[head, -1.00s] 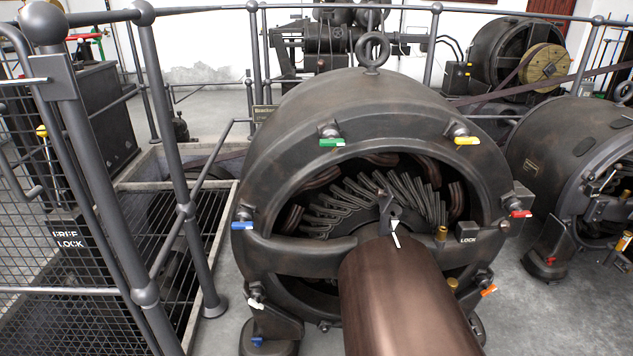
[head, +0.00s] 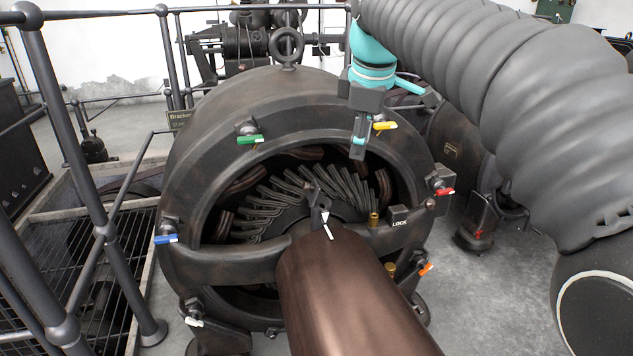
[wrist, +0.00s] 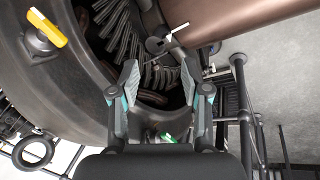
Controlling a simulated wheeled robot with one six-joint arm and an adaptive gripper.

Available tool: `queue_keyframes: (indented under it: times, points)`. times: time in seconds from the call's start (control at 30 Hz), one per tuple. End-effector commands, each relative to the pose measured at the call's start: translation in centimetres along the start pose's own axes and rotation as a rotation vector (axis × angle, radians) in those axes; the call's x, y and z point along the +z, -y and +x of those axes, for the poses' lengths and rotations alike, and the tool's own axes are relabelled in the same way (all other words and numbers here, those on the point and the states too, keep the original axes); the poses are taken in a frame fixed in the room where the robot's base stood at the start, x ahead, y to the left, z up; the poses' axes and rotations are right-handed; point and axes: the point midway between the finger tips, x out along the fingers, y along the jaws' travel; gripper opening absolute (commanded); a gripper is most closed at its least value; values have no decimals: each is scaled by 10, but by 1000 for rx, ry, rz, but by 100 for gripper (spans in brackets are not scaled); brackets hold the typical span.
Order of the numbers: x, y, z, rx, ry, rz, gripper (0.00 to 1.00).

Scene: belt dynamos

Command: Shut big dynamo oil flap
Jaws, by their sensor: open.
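The big dynamo (head: 215,120) fills the middle of the head view, with a wide copper-brown shaft cover in front. Two small brass fittings show on its front, one (head: 374,219) beside the black LOCK block (head: 398,215) and one (head: 391,268) lower down. I cannot tell which part is the oil flap, or whether it is open. My gripper (head: 359,145) hangs over the dynamo's upper right rim, near the yellow lever (head: 384,126). In the wrist view my gripper (wrist: 160,74) is open and empty, its fingers apart before the dynamo's windings.
Green (head: 250,140), blue (head: 166,239), red (head: 444,191) and orange (head: 425,269) levers stick out around the rim. A lifting ring (head: 287,46) stands on top. Grey railings (head: 90,170) stand left. Bare floor (head: 490,300) lies to the right.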

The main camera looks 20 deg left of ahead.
Motion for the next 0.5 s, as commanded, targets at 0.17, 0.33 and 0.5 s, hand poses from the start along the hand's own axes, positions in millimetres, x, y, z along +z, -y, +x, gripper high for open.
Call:
queue_keyframes:
  times: [0.17,0.33,0.5]
  points:
    - [-64,-16,17,-29,-9,-264,47]
    - [-95,-19,25,-42,-14,-405,47]
    - [-103,-19,32,-46,-15,-446,47]
